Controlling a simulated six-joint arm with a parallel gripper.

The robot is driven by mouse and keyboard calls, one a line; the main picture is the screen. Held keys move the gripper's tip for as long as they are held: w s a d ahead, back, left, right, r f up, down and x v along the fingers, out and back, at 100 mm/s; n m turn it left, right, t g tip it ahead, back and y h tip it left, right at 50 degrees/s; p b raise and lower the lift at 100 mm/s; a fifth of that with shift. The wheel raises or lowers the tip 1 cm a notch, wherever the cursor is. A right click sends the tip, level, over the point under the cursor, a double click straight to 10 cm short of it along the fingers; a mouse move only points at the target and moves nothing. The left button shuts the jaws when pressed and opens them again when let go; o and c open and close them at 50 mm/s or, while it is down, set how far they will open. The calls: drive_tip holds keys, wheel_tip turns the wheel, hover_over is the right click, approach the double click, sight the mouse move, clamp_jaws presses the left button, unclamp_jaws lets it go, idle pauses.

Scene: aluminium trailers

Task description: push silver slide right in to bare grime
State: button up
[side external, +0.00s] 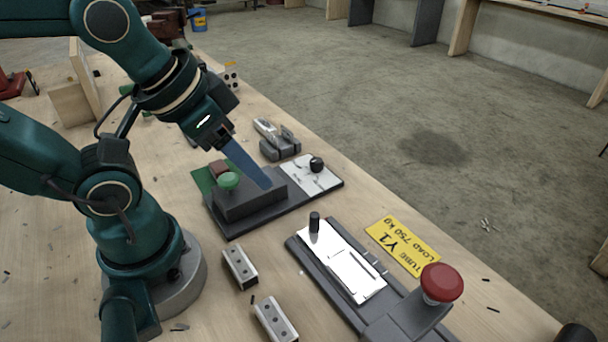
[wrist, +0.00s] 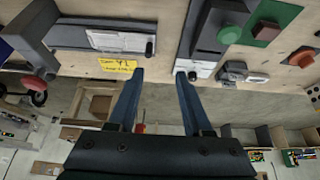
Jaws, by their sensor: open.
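A bright silver slide (side external: 345,262) with an upright black knob (side external: 314,222) lies in the dark grey front fixture (side external: 297,246). It also shows at upper left in the wrist view (wrist: 95,38). A second, pale plate (side external: 310,176) with a black knob (side external: 317,163) and small dark marks lies in the rear fixture, partly beside a dark block (side external: 250,202). I cannot make out grime on either. My gripper (side external: 265,184) appears over the dark block in the side view. In the wrist view its blue fingers (wrist: 160,76) are apart with nothing between them.
A red mushroom button (side external: 441,283) stands at the front fixture's near end. A green button (side external: 228,181) sits on the dark block. A yellow label (side external: 403,246) lies beside the front fixture. Two small metal blocks (side external: 240,267) (side external: 275,318) and a grey clamp-like part (side external: 277,139) lie nearby.

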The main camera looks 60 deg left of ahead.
drive_tip(key=shift+o, duration=0.2)
drive_tip(key=m+g, duration=0.2)
drive_tip(key=g, duration=0.3)
hover_over(315, 214)
wheel_tip(315, 214, down, 7)
drive_tip(key=shift+w+a+r, duration=0.1)
drive_tip(key=shift+w, duration=0.05)
drive_tip(key=shift+s+f+g, duration=0.2)
drive_tip(key=shift+f+g, duration=0.1)
drive_tip(key=shift+f, duration=2.9)
drive_tip(key=shift+c, duration=0.4)
clamp_jaws()
